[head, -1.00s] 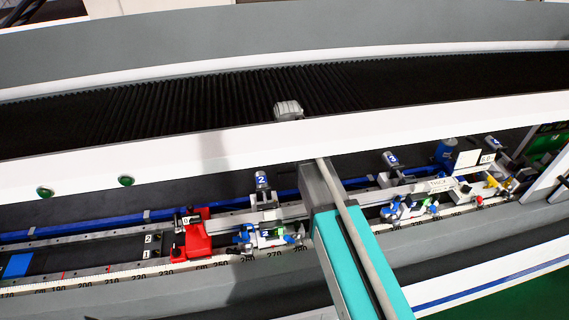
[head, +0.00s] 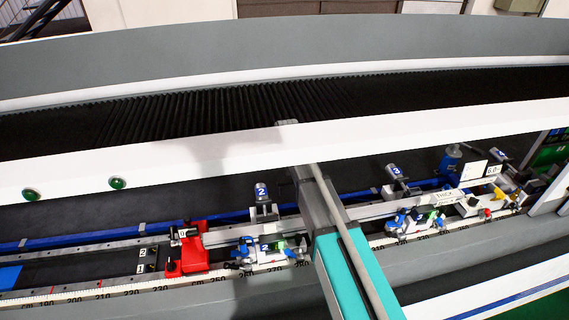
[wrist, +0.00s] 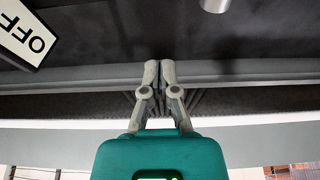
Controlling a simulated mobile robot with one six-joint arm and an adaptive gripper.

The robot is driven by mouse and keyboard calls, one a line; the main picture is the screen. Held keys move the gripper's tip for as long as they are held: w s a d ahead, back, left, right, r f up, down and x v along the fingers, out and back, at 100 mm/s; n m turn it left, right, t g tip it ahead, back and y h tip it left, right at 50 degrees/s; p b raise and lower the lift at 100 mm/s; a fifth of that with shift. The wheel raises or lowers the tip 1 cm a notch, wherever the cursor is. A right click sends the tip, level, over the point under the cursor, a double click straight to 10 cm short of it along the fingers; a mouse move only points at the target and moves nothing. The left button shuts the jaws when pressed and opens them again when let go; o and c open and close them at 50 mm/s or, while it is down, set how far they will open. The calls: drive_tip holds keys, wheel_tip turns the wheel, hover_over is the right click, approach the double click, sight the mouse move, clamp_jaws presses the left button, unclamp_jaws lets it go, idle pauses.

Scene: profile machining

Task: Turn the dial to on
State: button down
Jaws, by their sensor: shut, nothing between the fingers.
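My gripper (wrist: 160,66) shows in the wrist view with its two grey fingers together and nothing between them. Its teal body is at the bottom of that view. A white label reading OFF (wrist: 27,35) shows upside down at the upper left, cut by the picture edge and clear of the fingers. A pale round piece (wrist: 214,4) is cut off at the top edge, right of the fingertips. I cannot tell whether it is the dial. No dial is clearly seen in the head view, and I cannot make out my gripper there.
In the head view a long white beam (head: 220,149) crosses the machine, with green buttons (head: 117,183) at its left. Below it are a red clamp (head: 187,254), a numbered scale and small blue-and-silver clamps (head: 268,252). A teal bar (head: 350,275) stands in front.

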drive_tip(key=f+b, duration=0.1)
drive_tip(key=s+f+b, duration=0.1)
drive_tip(key=f, duration=0.1)
drive_tip(key=s+f+b, duration=0.1)
drive_tip(key=b, duration=0.1)
drive_tip(key=shift+s+d+f, duration=0.15)
drive_tip(key=shift+d+f, duration=0.15)
drive_tip(key=shift+f, duration=0.05)
drive_tip(key=shift+d, duration=0.1)
idle(0.5)
drive_tip(key=shift+s+a, duration=0.2)
drive_tip(key=shift+a, duration=0.05)
